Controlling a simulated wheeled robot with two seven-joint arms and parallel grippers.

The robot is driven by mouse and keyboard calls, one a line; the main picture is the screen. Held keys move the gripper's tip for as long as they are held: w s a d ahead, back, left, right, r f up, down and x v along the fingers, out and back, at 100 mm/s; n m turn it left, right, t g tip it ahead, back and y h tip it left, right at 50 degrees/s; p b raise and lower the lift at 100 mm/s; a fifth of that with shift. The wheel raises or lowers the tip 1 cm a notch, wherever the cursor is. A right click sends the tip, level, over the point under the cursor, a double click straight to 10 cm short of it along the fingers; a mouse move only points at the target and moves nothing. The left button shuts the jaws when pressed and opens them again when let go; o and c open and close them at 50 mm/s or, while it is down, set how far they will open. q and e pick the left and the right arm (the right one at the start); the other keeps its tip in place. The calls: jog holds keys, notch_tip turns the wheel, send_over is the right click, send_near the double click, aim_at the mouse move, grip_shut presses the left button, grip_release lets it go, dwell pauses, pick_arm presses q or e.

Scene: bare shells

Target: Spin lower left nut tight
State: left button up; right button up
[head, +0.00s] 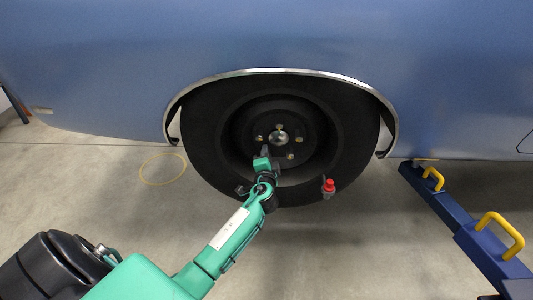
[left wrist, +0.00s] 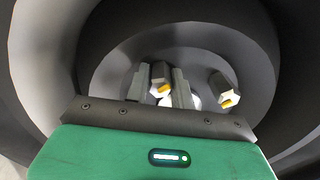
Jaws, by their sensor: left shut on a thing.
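The wheel (head: 203,130) sits under the arch of a blue car body, with a dark recessed hub. Several small brass-coloured studs or nuts ring the bright hub centre (head: 280,138). My left gripper (head: 265,151) reaches in from below to the lower left of the hub and covers that spot in the head view. In the left wrist view, its two grey fingers (left wrist: 160,88) are shut on a grey nut (left wrist: 159,73) with a yellow stud end showing. Another grey nut (left wrist: 222,86) on a yellow stud stands apart to the right. My right gripper is not in view.
A small red-topped object (head: 329,186) is at the tyre's lower right. A thin yellow ring (head: 163,155) lies on the floor at left. A blue frame with yellow handles (head: 500,234) stands at right.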

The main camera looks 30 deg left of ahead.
pick_arm(q)
jog(key=shift+m+p, duration=0.35)
jog(key=shift+m, duration=0.65)
jog(key=m+p, duration=0.2)
jog(key=m, duration=0.3)
jog(key=shift+p, duration=0.35)
jog(key=m+p, duration=0.3)
jog(key=m, duration=0.2)
jog(key=shift+r+m, duration=0.1)
jog(key=shift+m, duration=0.3)
jog(key=m+p, duration=0.4)
jog(key=m, duration=0.2)
jog(key=shift+m, duration=0.3)
jog(key=shift+f+m+p, duration=0.2)
jog(key=shift+m+p, duration=0.1)
jog(key=shift+m, duration=0.1)
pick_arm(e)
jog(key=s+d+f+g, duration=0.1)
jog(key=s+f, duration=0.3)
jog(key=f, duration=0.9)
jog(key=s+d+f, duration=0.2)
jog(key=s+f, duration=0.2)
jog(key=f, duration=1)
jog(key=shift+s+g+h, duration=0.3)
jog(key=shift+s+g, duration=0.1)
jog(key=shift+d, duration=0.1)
pick_arm(q)
jog(key=o, duration=1)
